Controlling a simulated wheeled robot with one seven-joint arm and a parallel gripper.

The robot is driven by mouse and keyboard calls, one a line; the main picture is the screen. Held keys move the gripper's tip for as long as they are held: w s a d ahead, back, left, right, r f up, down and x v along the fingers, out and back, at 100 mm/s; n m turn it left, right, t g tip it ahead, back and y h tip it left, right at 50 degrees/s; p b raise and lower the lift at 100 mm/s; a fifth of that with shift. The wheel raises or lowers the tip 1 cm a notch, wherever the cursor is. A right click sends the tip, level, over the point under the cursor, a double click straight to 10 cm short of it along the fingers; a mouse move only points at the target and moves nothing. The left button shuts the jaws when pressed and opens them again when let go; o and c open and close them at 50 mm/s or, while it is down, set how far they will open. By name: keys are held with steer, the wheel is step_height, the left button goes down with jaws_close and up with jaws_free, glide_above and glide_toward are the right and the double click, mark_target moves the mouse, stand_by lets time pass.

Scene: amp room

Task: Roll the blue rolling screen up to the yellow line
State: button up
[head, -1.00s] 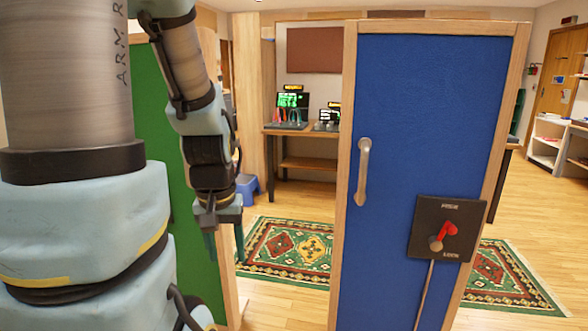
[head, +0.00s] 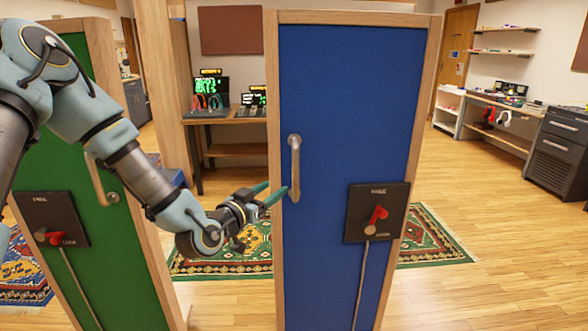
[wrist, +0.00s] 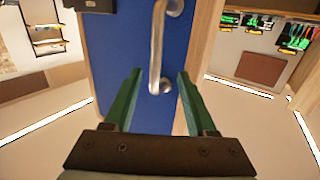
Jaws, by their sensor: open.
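The blue rolling screen (head: 335,110) stands upright in a wooden frame in the middle of the head view. Its vertical metal handle (head: 295,167) is near its left edge. A black plate (head: 354,222) on it carries a red lever (head: 378,213) pointing upward, toward the upper label. My gripper (head: 277,193) is open, its green fingertips at the lower part of the handle. In the wrist view the handle (wrist: 157,45) has its lower end in the gap between the fingers (wrist: 158,92); contact cannot be told. No yellow line shows.
A green screen (head: 110,240) with its own handle and lever plate stands close on the left. A patterned rug (head: 435,240) lies behind the blue screen. A bench with equipment (head: 230,113) is at the back. The wooden floor at right is open, before desks and dark drawers (head: 560,140).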

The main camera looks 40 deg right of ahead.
mark_target(294, 173)
steer(key=p+x, duration=0.1)
steer(key=x, duration=0.2)
steer(key=p+x, duration=0.1)
steer(key=x, duration=0.3)
steer(key=r+p+x, duration=0.1)
steer(key=p+x, duration=0.1)
steer(key=x, duration=0.2)
steer(key=shift+s+d, duration=0.2)
steer(key=shift+s, duration=0.2)
steer(key=shift+c, duration=0.2)
jaws_close()
stand_by(0.7)
